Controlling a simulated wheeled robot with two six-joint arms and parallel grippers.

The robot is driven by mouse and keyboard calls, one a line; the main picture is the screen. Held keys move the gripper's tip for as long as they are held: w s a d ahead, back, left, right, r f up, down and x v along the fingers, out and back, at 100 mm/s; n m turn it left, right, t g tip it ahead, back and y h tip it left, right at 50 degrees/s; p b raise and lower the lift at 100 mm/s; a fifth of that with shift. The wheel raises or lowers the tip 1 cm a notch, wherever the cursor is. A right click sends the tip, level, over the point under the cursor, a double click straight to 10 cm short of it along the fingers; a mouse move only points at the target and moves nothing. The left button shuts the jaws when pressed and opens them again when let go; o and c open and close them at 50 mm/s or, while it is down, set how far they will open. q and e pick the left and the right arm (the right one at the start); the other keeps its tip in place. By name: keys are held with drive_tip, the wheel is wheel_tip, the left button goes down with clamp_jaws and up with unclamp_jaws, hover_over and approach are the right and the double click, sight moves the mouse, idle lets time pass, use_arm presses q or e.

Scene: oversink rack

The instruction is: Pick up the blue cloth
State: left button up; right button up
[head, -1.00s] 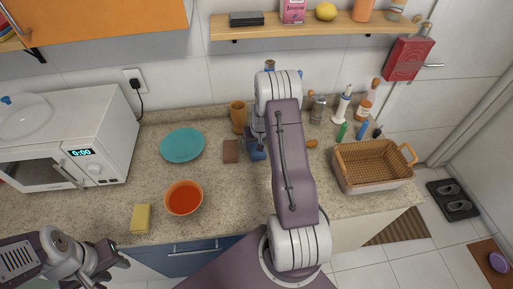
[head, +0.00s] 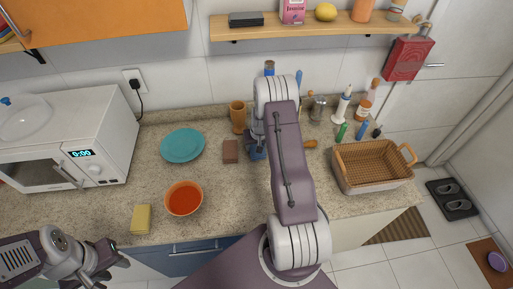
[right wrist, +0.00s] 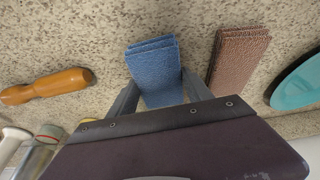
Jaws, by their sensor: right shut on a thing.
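The blue cloth (right wrist: 152,65) is a folded block between the two fingers of my right gripper (right wrist: 158,95) in the right wrist view. The fingers are shut on it. Speckled counter shows around the cloth; I cannot tell whether it is clear of the surface. In the head view only a bit of the blue cloth (head: 257,153) shows, left of my right arm, which hides the rest and the right fingertips. My left gripper (head: 108,268) is at the lower left, in front of the counter, empty, with its fingers apart.
A brown folded cloth (head: 231,151) lies just left of the blue one, with a teal plate (head: 182,145) beyond. An orange bowl (head: 184,198) and yellow sponge (head: 141,218) sit nearer. A wooden-handled item (right wrist: 45,86) lies on the cloth's other side. A wicker basket (head: 373,181) stands right.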

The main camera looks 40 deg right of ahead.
drive_tip(key=b+v, duration=0.1)
drive_tip(key=v, duration=0.3)
drive_tip(key=shift+a+r, duration=0.1)
drive_tip(key=s+a+r+b, duration=0.2)
drive_tip(key=s+a+r, duration=0.4)
drive_tip(key=s, duration=0.2)
drive_tip(key=shift+s, duration=0.25)
drive_tip(key=shift+r, duration=0.15)
